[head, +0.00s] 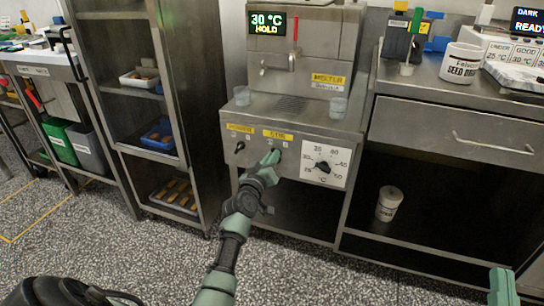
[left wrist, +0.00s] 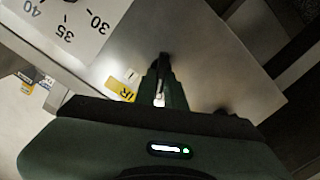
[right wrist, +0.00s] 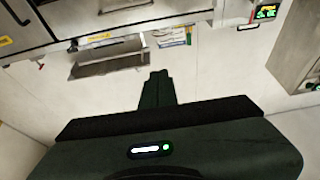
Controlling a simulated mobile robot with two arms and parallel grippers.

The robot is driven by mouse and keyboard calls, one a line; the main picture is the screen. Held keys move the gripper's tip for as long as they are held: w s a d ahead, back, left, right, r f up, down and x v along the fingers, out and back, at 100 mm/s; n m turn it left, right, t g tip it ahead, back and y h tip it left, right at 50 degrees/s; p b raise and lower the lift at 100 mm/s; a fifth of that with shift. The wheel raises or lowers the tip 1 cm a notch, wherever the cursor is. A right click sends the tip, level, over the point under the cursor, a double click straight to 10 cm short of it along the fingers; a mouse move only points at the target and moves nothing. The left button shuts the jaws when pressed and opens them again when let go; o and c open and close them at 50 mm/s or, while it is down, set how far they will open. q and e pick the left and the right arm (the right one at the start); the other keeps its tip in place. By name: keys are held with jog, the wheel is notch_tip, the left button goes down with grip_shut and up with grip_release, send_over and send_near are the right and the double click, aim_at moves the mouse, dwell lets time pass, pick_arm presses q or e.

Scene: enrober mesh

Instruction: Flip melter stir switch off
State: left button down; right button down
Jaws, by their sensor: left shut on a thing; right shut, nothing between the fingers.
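The melter (head: 300,60) stands at the back middle, its display reading 30 °C HOLD. On its front panel a yellow STIR label (head: 278,134) sits above the place where my left gripper (head: 272,157) reaches. In the left wrist view, my left gripper (left wrist: 164,62) is shut on a small dark piece at the panel, the stir switch (left wrist: 165,56). The fingers hide most of the switch, so its position cannot be told. In the right wrist view, my right gripper (right wrist: 158,76) is shut and empty, away from the melter.
Left of the stir switch is another dark switch (head: 240,147) under a yellow label. A temperature dial (head: 323,167) is close on the right.

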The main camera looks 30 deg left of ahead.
jog(key=shift+f, duration=0.1)
pick_arm(q)
jog(key=c, duration=1.5)
grip_release()
